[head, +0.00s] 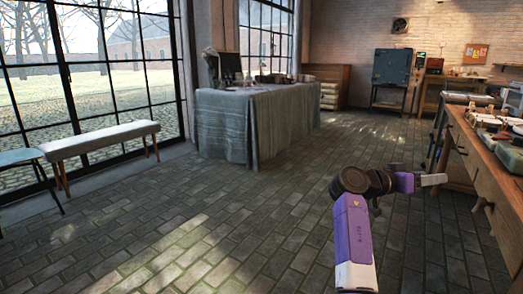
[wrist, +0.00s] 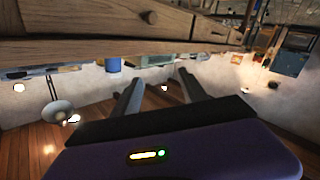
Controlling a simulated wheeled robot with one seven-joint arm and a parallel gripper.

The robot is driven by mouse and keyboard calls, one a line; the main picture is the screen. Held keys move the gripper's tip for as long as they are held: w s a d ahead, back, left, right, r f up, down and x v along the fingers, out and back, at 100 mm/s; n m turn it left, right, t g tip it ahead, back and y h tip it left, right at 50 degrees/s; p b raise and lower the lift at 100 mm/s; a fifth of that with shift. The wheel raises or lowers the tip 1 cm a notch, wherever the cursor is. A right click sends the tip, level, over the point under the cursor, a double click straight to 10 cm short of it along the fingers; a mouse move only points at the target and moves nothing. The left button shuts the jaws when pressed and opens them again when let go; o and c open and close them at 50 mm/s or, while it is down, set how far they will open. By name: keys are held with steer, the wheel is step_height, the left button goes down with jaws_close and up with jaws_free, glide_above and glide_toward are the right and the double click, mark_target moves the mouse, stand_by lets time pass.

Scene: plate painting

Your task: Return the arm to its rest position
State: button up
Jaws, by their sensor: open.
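My arm shows in the head view as a purple and black limb at the lower right, over the brick floor. My gripper (head: 434,180) is at its end, pointing right toward the wooden workbench (head: 490,165). In the wrist view the two grey fingers of my gripper (wrist: 157,84) stand apart with nothing between them. The edge of a wooden surface (wrist: 90,50) crosses the top of that view, which looks upside down. I cannot tell the exact gap between the fingers and the bench.
The workbench along the right edge carries trays and tools. A cloth-covered table (head: 255,118) stands at the back, with a padded bench (head: 100,138) and a teal chair (head: 18,157) by the windows at left. A blue-grey kiln-like box (head: 392,67) is far back. The middle floor is clear.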

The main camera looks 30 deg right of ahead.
steer(key=w+a+f+n+t, duration=0.7)
steer(key=w+f+n+t, duration=0.25)
steer(key=f+t, duration=0.2)
steer(key=s+a+f+n+t+y, duration=0.1)
steer(key=a+f+n+t+y, duration=0.3)
steer(key=a, duration=0.5)
steer(key=s+a+f+n+t+y, duration=0.15)
steer(key=a+f+n+t, duration=0.35)
steer(key=a, duration=0.5)
steer(key=s+a+t+y, duration=0.2)
steer(key=s+a+y, duration=0.2)
steer(key=s+a, duration=0.4)
steer(key=s+a+t+y, duration=0.2)
steer(key=s+a+y, duration=0.25)
steer(key=a, duration=0.55)
steer(key=s+a+f+g+y, duration=0.15)
steer(key=s+a, duration=0.25)
steer(key=s, duration=0.6)
steer(key=s+a+g+y, duration=0.15)
steer(key=s+a, duration=0.25)
steer(key=s, duration=0.5)
step_height(320, 180, up, 36)
steer(key=p, duration=3.6)
steer(key=shift+w+r+h, duration=0.15)
steer(key=shift+w+h, duration=0.15)
